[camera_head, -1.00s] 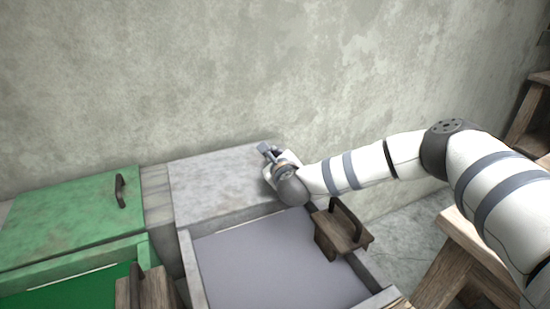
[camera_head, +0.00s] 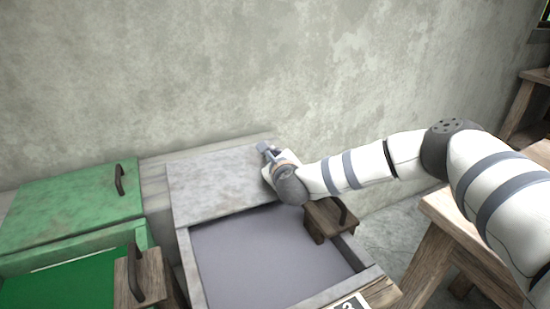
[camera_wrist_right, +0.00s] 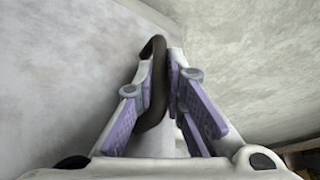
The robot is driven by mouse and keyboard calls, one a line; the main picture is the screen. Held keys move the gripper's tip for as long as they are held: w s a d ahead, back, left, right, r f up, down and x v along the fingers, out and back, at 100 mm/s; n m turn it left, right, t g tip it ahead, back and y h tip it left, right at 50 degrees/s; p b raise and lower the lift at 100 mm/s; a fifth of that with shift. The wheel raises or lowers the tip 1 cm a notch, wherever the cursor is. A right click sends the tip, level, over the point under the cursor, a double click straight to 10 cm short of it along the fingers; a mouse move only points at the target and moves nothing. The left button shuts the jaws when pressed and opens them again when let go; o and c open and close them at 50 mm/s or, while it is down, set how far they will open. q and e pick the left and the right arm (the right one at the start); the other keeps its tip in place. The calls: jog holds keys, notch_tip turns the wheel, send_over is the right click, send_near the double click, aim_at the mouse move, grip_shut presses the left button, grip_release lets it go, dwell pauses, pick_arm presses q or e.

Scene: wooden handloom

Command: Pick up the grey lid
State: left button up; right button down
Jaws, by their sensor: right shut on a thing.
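The grey lid (camera_head: 215,182) is a flat mottled slab at the back of an open grey bin (camera_head: 190,277). Its front edge overlaps the bin's back rim. My right gripper (camera_head: 267,153) is at the lid's right side. In the right wrist view, my right gripper (camera_wrist_right: 166,75) is shut on the lid's dark curved handle (camera_wrist_right: 154,88), which passes between the fingers. The lid's pale surface (camera_wrist_right: 60,70) fills the left of that view. In the head view my wrist hides most of the handle. My left gripper is not in view.
A green lid (camera_head: 75,205) with a dark handle lies to the left, behind an open green bin (camera_head: 85,240). Wooden blocks with handles stand at the right of the grey bin (camera_head: 320,222) and the green bin (camera_head: 150,285). A concrete wall (camera_head: 200,80) rises close behind.

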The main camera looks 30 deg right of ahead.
jog(key=c, duration=1.6)
grip_release()
jog(key=shift+w, duration=0.1)
jog(key=v, duration=1.2)
jog(key=shift+o, duration=0.2)
jog(key=shift+f, duration=0.1)
